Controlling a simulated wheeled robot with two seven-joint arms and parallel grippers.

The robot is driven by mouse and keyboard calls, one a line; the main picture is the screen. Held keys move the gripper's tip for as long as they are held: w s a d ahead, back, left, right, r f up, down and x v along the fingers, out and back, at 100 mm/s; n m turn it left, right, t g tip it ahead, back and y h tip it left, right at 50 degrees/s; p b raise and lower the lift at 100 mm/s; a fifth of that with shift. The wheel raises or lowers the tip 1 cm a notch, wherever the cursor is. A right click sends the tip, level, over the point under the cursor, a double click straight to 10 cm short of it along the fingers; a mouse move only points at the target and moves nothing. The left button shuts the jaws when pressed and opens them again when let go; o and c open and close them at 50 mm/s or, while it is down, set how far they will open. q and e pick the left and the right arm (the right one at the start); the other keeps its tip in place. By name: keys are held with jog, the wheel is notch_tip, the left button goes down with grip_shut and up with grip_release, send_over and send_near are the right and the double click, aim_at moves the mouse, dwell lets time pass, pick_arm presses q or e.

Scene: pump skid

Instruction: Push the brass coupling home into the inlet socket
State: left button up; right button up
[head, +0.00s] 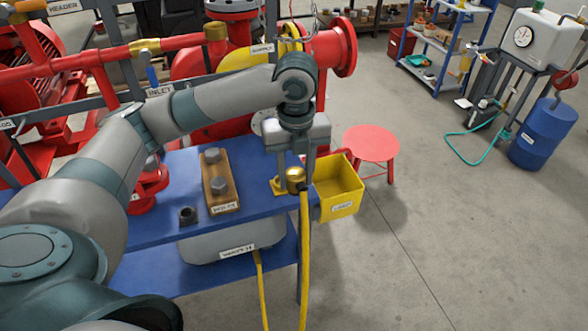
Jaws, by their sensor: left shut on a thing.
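The brass coupling (296,175) is at the right end of the blue bench, with a yellow hose (304,250) hanging down from it. My left gripper (296,170) points down from above and is shut on the coupling. A small yellow bracket (278,187) is beside the coupling; I cannot tell whether they touch. I cannot make out the inlet socket itself. My right gripper is not in view.
The blue bench (170,232) holds a wooden block with bolts (219,185) and a dark nut (188,215). A yellow bin (338,188) is close to the gripper's right. Red pipework (110,57) stands behind. A red stool (371,143) is on otherwise open floor.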

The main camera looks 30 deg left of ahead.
aim_at(305, 189)
pick_arm(q)
jog(key=n, duration=0.2)
jog(key=d+n, duration=0.1)
jog(key=n, duration=0.1)
jog(key=s+d+n, duration=0.1)
jog(key=n, duration=0.1)
jog(key=shift+f, duration=0.1)
jog(key=n, duration=0.2)
jog(key=s+d+n, duration=0.1)
jog(key=n, duration=0.3)
jog(key=shift+s+d+f+n, duration=0.15)
jog(key=shift+d+n, duration=0.1)
jog(key=shift+n, duration=0.15)
jog(key=s+d+n, duration=0.1)
jog(key=n, duration=0.3)
jog(key=s+d+n, duration=0.1)
jog(key=n, duration=0.4)
jog(key=s+d+n, duration=0.1)
jog(key=n, duration=0.4)
jog(key=shift+d+f, duration=0.1)
jog(key=shift+f, duration=0.1)
